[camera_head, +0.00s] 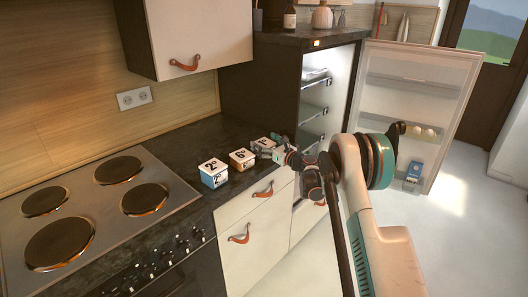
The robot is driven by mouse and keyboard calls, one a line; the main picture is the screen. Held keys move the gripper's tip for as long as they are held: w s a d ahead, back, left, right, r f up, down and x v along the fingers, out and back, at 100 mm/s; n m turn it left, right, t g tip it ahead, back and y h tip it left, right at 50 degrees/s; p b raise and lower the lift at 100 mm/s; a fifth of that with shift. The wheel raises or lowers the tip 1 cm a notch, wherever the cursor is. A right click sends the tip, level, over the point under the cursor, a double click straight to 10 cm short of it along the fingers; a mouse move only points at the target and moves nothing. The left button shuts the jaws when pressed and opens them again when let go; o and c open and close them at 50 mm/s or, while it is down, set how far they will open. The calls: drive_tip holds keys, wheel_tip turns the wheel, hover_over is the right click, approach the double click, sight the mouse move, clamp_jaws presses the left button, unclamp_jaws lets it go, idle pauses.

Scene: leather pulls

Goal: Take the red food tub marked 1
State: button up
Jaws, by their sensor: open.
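Three small white-lidded tubs stand in a row on the dark countertop (190,145). The farthest tub (262,144) has a mark on its lid that looks like a 1. Its right side is covered by my gripper, and I cannot make out its body colour. My gripper (277,149) is open, with its fingers right at this tub. I cannot tell whether they touch it. The middle tub (242,158) is orange-brown below its lid. The nearest tub (213,172) is blue and marked 2.
The stove (100,205) with several hotplates lies left of the tubs. Drawers with leather pulls (240,233) are below the counter. An upper cabinet (200,35) hangs above at left. The fridge door (412,100) stands open behind my arm. Floor at right is clear.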

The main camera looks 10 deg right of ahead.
drive_tip(key=shift+w+r, duration=0.1)
drive_tip(key=shift+c, duration=0.2)
drive_tip(key=c, duration=1.2)
